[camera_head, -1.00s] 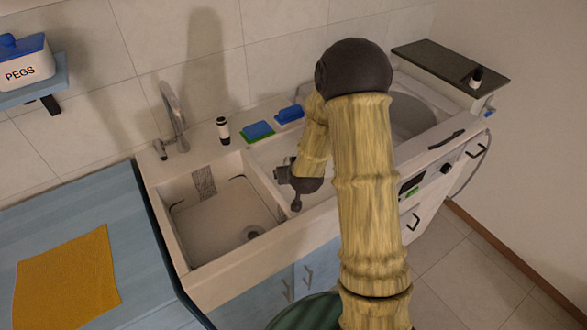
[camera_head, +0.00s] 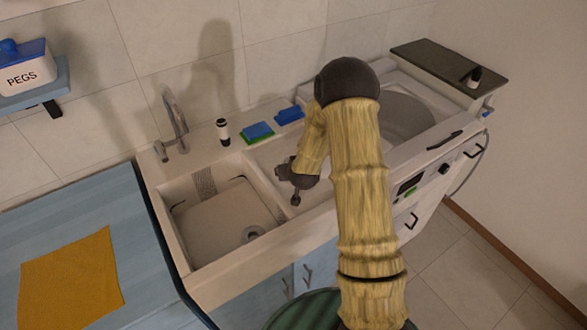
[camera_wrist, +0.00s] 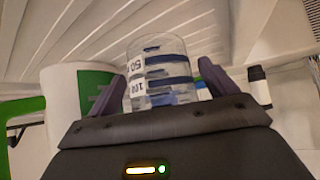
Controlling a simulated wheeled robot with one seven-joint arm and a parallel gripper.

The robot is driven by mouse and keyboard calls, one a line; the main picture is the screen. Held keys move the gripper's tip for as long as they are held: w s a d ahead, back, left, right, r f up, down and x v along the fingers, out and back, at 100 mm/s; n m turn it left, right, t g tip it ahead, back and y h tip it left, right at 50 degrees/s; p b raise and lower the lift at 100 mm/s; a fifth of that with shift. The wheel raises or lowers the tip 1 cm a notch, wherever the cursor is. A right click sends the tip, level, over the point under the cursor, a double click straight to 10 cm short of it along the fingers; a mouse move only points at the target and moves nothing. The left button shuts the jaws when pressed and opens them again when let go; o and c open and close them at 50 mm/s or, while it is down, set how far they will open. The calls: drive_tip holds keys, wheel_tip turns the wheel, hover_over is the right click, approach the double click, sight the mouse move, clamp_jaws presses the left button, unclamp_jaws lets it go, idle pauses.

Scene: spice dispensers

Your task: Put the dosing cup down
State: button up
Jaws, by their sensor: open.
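The dosing cup (camera_wrist: 162,70) shows in the wrist view as a clear cup with dark blue bands and white labels with numbers. It stands between the two fingers of my gripper (camera_wrist: 165,82), which are open on either side of it. Whether a finger touches it I cannot tell. The bottom of the cup is hidden behind the gripper body. In the head view my gripper (camera_head: 293,190) is low over the sink unit, right of the basin, and no cup can be made out there.
A white and green container (camera_wrist: 85,90) is close left of the cup. A white bottle with a dark band (camera_wrist: 258,86) is to the right. In the head view, a sink basin (camera_head: 215,225), tap (camera_head: 175,125), dark-capped bottle (camera_head: 223,132) and blue sponge (camera_head: 257,130) are near my arm.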

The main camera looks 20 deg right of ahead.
drive_tip(key=shift+s, duration=0.1)
drive_tip(key=shift+a, duration=0.3)
drive_tip(key=shift+s, duration=0.1)
drive_tip(key=shift+d, duration=0.2)
drive_tip(key=c, duration=1.2)
drive_tip(key=shift+r, duration=0.1)
wheel_tip(320, 180, up, 18)
drive_tip(key=shift+b, duration=0.65)
